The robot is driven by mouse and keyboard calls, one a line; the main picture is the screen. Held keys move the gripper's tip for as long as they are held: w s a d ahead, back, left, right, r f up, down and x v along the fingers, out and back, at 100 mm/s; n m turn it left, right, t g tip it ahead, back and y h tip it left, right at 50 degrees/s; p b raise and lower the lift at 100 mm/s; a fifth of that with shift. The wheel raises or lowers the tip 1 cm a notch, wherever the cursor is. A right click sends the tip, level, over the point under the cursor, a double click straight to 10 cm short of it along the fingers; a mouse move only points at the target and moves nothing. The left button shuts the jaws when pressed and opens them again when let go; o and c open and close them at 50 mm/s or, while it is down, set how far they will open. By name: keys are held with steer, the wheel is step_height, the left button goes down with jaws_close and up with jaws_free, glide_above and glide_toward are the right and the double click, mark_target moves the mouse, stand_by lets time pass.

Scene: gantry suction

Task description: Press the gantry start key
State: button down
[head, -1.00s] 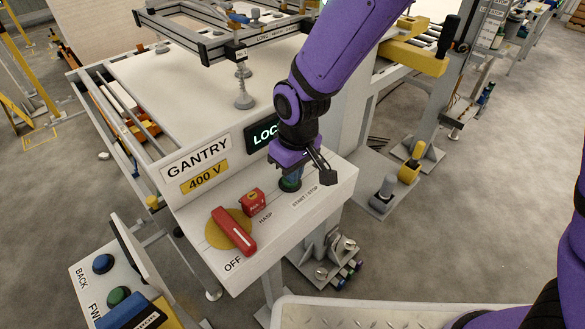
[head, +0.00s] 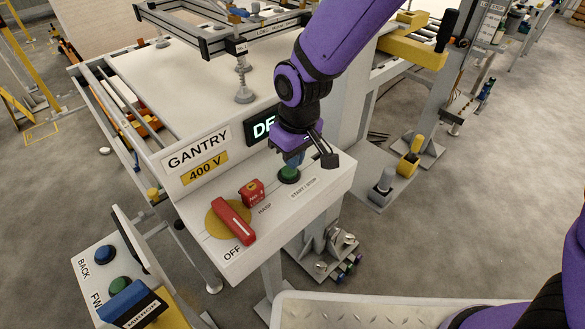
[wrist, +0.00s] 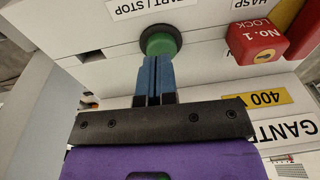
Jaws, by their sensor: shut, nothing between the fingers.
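The green start/stop key (head: 289,175) sits in a dark collar on the sloping white gantry panel (head: 326,190), above the START / STOP label. It also shows in the wrist view (wrist: 161,41). My gripper (head: 293,162) is shut and empty. Its blue fingers point down at the key and, in the wrist view (wrist: 154,64), end at its edge. I cannot tell whether the tips touch it. The lit display (head: 263,127) behind starts with "DE"; my arm hides the rest.
Left of the key are a red padlock (head: 252,192) at the HASP label and a red rotary handle (head: 234,220) on a yellow disc by OFF. A box with blue and green buttons (head: 112,262) stands lower left. A gantry frame (head: 223,40) is behind my arm.

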mark_target(296, 174)
step_height(296, 174, up, 10)
steer(key=shift+d, duration=0.4)
steer(key=shift+r, duration=0.1)
stand_by(1.1)
steer(key=s+d+r+m+t, duration=0.1)
steer(key=d+r+m, duration=0.1)
steer(key=d+r, duration=0.55)
steer(key=s+d+r+m+t, duration=0.15)
steer(key=d+r, duration=0.25)
steer(key=d, duration=0.7)
steer(key=s+d+r+m+t, duration=0.1)
steer(key=s+d+m, duration=0.2)
steer(key=s+d, duration=0.3)
steer(key=s+d+r+m+t+h, duration=0.1)
steer(key=s+d+r+m, duration=0.1)
steer(key=s+d, duration=0.4)
steer(key=d+m, duration=0.1)
steer(key=d, duration=0.2)
steer(key=shift+r, duration=0.3)
